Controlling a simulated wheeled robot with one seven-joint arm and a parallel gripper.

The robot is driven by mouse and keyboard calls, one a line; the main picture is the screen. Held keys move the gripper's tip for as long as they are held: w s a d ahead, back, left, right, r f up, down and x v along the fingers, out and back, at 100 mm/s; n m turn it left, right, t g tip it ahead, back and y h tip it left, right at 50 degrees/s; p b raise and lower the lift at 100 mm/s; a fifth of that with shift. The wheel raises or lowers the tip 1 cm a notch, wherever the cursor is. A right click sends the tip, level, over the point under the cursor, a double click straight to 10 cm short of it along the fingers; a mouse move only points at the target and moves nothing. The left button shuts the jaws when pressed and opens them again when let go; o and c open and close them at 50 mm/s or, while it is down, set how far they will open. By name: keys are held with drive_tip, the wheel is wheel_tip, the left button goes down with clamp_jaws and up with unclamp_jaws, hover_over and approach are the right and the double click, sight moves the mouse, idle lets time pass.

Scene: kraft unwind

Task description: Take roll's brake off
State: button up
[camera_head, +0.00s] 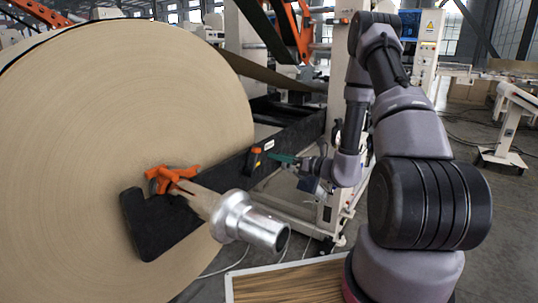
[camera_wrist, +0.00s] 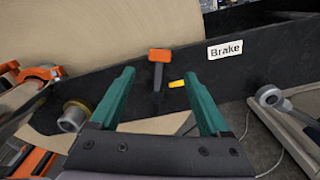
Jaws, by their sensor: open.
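The big kraft paper roll (camera_head: 110,110) fills the left of the head view. A dark arm (camera_head: 215,178) runs in front of it to the roll's core. The brake lever (camera_head: 254,153), with an orange handle, sits on this arm. In the wrist view the lever's orange handle (camera_wrist: 160,55) is at its upper end, with a dark stem below. A white label (camera_wrist: 225,49) reading "Brake" is to its right. My gripper (camera_head: 274,157) is just right of the lever; its teal fingers (camera_wrist: 159,73) are open, and the lever appears between them, with no contact visible.
A yellow mark (camera_wrist: 177,83) is beside the lever. A silver shaft end (camera_head: 255,225) and an orange clamp (camera_head: 172,177) are at the roll's core. A white machine post (camera_head: 335,190) stands behind my arm. A wood-topped surface (camera_head: 290,283) lies at the bottom.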

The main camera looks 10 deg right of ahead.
drive_tip(key=shift+v, duration=1.25)
drive_tip(key=shift+r, duration=0.1)
drive_tip(key=s+a+r+n+g, duration=0.5)
drive_tip(key=s+r+n+g, duration=0.1)
drive_tip(key=s+r+n, duration=0.25)
drive_tip(key=s+a+r+n+g, duration=0.4)
drive_tip(key=s+r+n+g, duration=0.25)
drive_tip(key=r+n, duration=0.25)
drive_tip(key=s+d+r+n+t+h, duration=0.7)
drive_tip(key=s+d+r+n+h, duration=0.2)
drive_tip(key=s+d+r+h, duration=0.1)
drive_tip(key=shift+s+d+r+h, duration=0.2)
drive_tip(key=shift+s+r+h, duration=0.2)
drive_tip(key=shift+s+r, duration=0.35)
drive_tip(key=shift+w, duration=0.1)
